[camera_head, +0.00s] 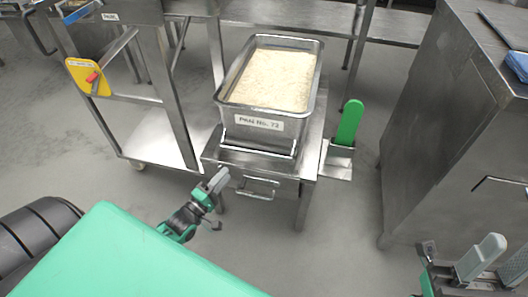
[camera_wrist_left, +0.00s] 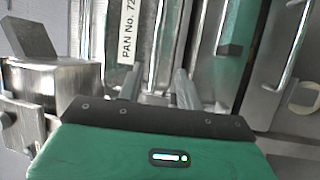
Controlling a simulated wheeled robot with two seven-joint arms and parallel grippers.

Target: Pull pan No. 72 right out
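Pan No. 72 (camera_head: 255,123) is a deep metal pan filled with pale rice, standing upright on a steel stand (camera_head: 227,157). Its white label (camera_head: 259,122) faces me and also shows, turned sideways, in the left wrist view (camera_wrist_left: 127,32). A bar (camera_head: 262,150) runs below the label. My left gripper (camera_head: 210,194) is low, in front of the stand's left corner and apart from the pan. Its two fingers (camera_wrist_left: 158,88) are spread in the wrist view, with nothing between them. My right gripper (camera_head: 498,258) is at the lower right, fingers apart and empty, far from the pan.
A drawer-like front with a handle (camera_head: 257,187) is below the pan. A green-handled tool (camera_head: 348,122) stands in a holder (camera_head: 337,160) on the stand's right. A cart (camera_head: 150,137) stands left and a steel cabinet (camera_head: 445,135) right. Floor (camera_head: 345,235) is clear between.

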